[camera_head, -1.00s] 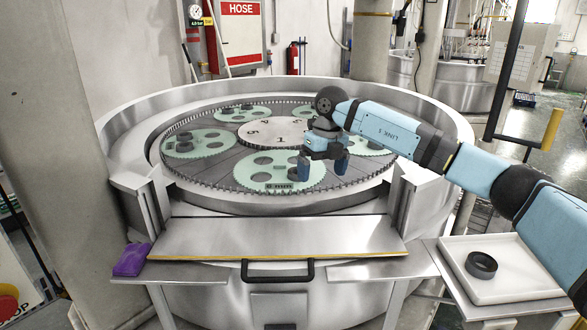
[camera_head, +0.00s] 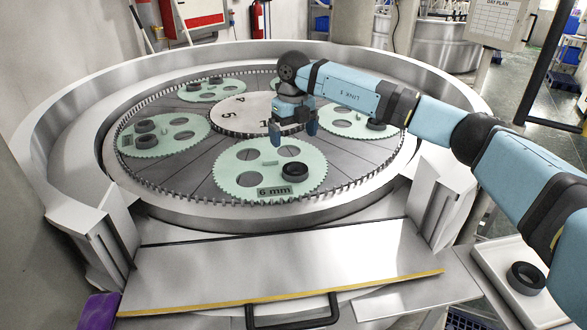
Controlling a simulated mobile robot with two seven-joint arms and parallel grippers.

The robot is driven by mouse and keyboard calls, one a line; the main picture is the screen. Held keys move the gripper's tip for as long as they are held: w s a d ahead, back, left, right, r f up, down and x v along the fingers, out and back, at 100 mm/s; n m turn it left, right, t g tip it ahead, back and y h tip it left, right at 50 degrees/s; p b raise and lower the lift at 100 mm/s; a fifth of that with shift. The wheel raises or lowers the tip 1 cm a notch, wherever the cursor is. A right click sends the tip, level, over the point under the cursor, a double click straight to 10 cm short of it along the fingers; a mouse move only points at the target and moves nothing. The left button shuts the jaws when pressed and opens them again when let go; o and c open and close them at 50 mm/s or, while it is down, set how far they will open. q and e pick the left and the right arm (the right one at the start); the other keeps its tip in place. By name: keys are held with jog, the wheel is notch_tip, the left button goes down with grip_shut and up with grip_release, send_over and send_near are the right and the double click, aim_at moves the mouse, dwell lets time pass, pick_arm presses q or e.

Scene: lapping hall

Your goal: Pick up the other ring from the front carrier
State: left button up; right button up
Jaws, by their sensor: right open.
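The front carrier (camera_head: 230,166) is a pale green toothed disc with round holes and a "6 mm" label, lying on the lapping plate. One dark ring (camera_head: 294,171) sits on its right part, beside the label. My right gripper (camera_head: 293,131) is open and empty, fingers pointing down, above the back edge of the front carrier. It appears behind the ring in the picture and apart from it. Another dark ring (camera_head: 525,278) lies in the white tray (camera_head: 492,258) at the lower right. My left gripper is not in view.
Other green carriers with dark rings lie around the numbered centre disc (camera_head: 228,113). A raised metal rim (camera_head: 77,175) surrounds the plate. A bare metal shelf (camera_head: 280,270) is in front, with a purple cloth (camera_head: 99,307) at its left end.

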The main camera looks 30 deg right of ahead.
send_over(295, 166)
jog(key=s, duration=0.1)
jog(key=f, duration=0.2)
jog(key=a+f, duration=0.1)
jog(key=f, duration=0.1)
jog(key=shift+f+p, duration=0.2)
jog(key=shift+p, duration=0.1)
jog(key=shift+s+f, duration=0.15)
jog(key=shift+f, duration=0.25)
jog(key=f, duration=0.1)
jog(key=f+p, duration=0.1)
jog(key=f, duration=0.1)
jog(key=f+p, duration=0.1)
jog(key=shift+s+f, duration=0.25)
jog(key=shift+f, duration=0.15)
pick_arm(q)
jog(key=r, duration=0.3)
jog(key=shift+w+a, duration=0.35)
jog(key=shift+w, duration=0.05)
pick_arm(e)
jog(key=c, duration=1)
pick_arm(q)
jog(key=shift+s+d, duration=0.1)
pick_arm(e)
jog(key=shift+c, duration=0.2)
